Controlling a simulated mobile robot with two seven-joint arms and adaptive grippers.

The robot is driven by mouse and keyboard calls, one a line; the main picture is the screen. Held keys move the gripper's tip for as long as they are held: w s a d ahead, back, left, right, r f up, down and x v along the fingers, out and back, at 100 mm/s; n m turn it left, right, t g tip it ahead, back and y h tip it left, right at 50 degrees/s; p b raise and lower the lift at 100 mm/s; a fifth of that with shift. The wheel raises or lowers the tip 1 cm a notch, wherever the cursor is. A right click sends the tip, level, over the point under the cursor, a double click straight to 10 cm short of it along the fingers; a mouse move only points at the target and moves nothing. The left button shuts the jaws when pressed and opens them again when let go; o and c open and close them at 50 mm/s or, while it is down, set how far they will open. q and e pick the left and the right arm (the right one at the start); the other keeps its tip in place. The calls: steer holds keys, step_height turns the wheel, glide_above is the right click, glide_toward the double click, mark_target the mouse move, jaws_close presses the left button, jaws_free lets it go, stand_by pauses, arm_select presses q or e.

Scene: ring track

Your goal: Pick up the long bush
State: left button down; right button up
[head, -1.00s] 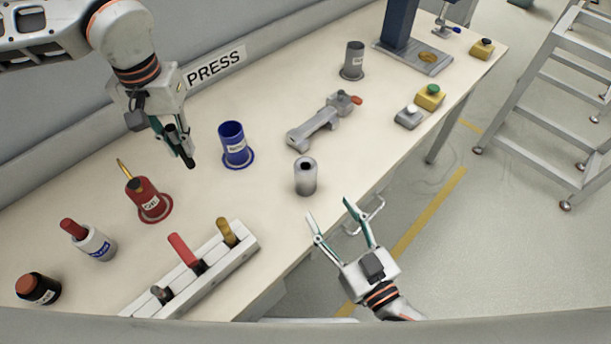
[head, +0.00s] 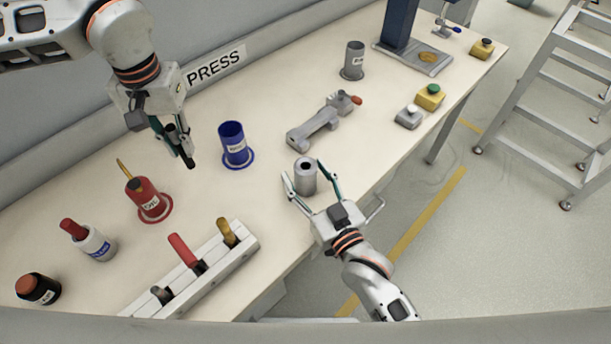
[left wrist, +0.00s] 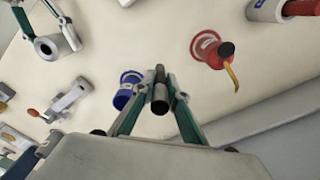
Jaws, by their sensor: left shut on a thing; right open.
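The long bush, seen as a grey hollow cylinder (head: 306,178), stands upright on the bench near its front edge. My right gripper (head: 303,171) is open, with one finger on each side of the bush; I cannot tell whether they touch it. The bush also shows in the left wrist view (left wrist: 46,48), between the right gripper's fingers. My left gripper (head: 180,146) is shut on a dark cylinder (left wrist: 160,98), held above the bench left of the blue cup (head: 234,147).
A grey clamp-like fixture (head: 322,122) lies behind the bush. A red pot (head: 147,198) and a slotted rack (head: 212,268) with handled tools are to the left. A grey cup (head: 353,62) and a press (head: 412,58) stand farther back. Button boxes (head: 429,98) sit at right.

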mark_target(191, 167)
steer(key=c, duration=1.3)
steer(key=shift+c, duration=0.2)
steer(key=shift+r, duration=0.1)
step_height(191, 167, up, 10)
